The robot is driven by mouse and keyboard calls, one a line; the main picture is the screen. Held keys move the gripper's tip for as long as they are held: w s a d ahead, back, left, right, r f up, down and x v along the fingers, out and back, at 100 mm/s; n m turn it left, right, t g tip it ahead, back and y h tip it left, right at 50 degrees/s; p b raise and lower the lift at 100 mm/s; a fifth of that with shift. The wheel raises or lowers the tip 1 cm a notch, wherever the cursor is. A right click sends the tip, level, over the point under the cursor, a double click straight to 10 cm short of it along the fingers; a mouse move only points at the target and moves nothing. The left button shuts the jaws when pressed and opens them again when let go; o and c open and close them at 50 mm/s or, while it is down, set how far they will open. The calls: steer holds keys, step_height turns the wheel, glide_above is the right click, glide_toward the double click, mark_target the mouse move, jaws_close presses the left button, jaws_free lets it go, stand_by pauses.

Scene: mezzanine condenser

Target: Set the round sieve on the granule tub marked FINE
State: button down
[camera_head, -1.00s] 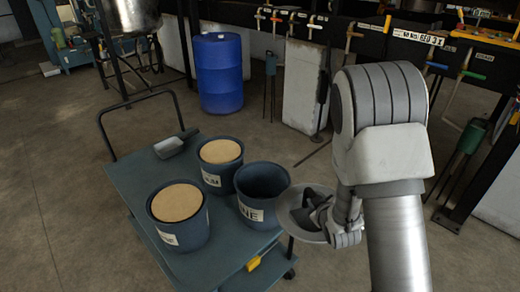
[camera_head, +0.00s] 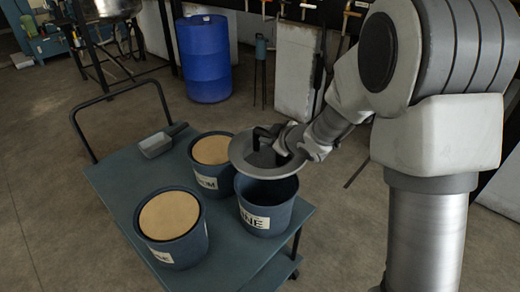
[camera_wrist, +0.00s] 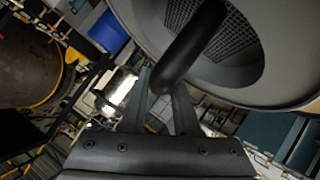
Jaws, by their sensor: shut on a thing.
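The round sieve (camera_head: 239,157) is a grey, wide-rimmed disc with a dark handle. My gripper (camera_head: 283,143) is shut on that handle. The wrist view shows the sieve's rim and mesh (camera_wrist: 215,45) at upper right, with the curved handle between my gripper's fingers (camera_wrist: 160,100). The tub marked FINE (camera_head: 265,217) is dark blue, with a white label reading "INE" and a dark interior without visible granules. The sieve overlaps the tub's back rim in the head view and appears above it, offset to the back left. Whether they touch cannot be told.
The tubs stand on a blue-grey cart (camera_head: 235,262) with a push handle (camera_head: 120,108). A granule-filled tub (camera_head: 172,242) stands at front left; another (camera_head: 205,178) stands behind, close to the sieve. A scoop (camera_head: 157,146) lies at the cart's back. A blue drum (camera_head: 204,60) stands beyond.

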mark_target(267, 148)
steer(key=f, duration=0.1)
steer(key=f+b, duration=0.2)
steer(key=f, duration=0.1)
steer(key=shift+w+a+f, duration=0.1)
steer(key=shift+w+a, duration=0.05)
steer(key=shift+w, duration=0.1)
steer(key=shift+f+b, duration=3.5)
steer(key=shift+f, duration=0.5)
steer(key=shift+f+b, duration=0.6)
steer(key=shift+b, duration=0.05)
steer(key=c, duration=0.6)
jaws_free()
